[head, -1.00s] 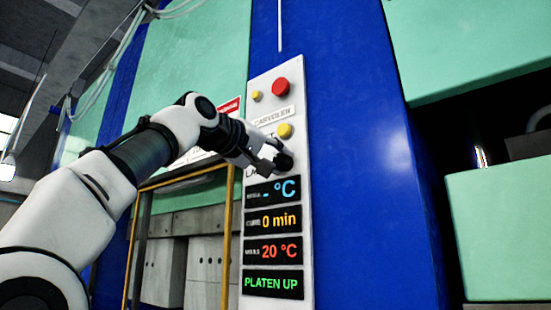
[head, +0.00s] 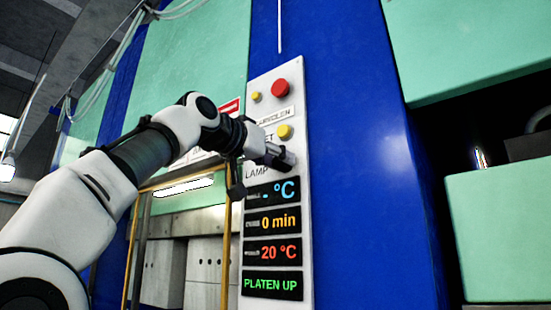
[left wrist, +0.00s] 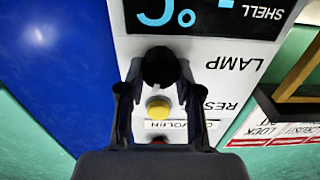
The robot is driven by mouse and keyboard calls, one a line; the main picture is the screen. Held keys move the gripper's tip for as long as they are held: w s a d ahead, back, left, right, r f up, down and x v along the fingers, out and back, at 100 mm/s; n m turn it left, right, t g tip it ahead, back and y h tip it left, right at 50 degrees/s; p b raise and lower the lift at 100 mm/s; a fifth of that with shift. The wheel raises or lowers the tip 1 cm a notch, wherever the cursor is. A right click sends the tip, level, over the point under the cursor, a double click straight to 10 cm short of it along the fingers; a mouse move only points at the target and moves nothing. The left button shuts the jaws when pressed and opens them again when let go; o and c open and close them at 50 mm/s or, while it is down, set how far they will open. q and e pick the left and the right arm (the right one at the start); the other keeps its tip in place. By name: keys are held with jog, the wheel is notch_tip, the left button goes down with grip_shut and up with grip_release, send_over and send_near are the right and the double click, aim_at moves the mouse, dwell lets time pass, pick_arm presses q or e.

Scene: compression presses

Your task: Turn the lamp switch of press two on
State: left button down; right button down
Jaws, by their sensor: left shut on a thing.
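A bright white strip light (head: 183,186) is lit in the press opening, left of the panel. My right gripper does not show.
A red button (head: 280,87), a small yellow button (head: 257,96) and a yellow reset button (head: 285,131) sit above the knob. Displays (head: 273,221) lie below it. A yellow guard frame (head: 226,240) stands left of the panel.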

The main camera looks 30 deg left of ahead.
pick_arm(q)
jog(key=shift+m, duration=1.6)
jog(key=c, duration=0.8)
grip_release()
jog(key=shift+w+d+f, duration=0.1)
jog(key=shift+w, duration=0.2)
jog(key=shift+s, duration=0.2)
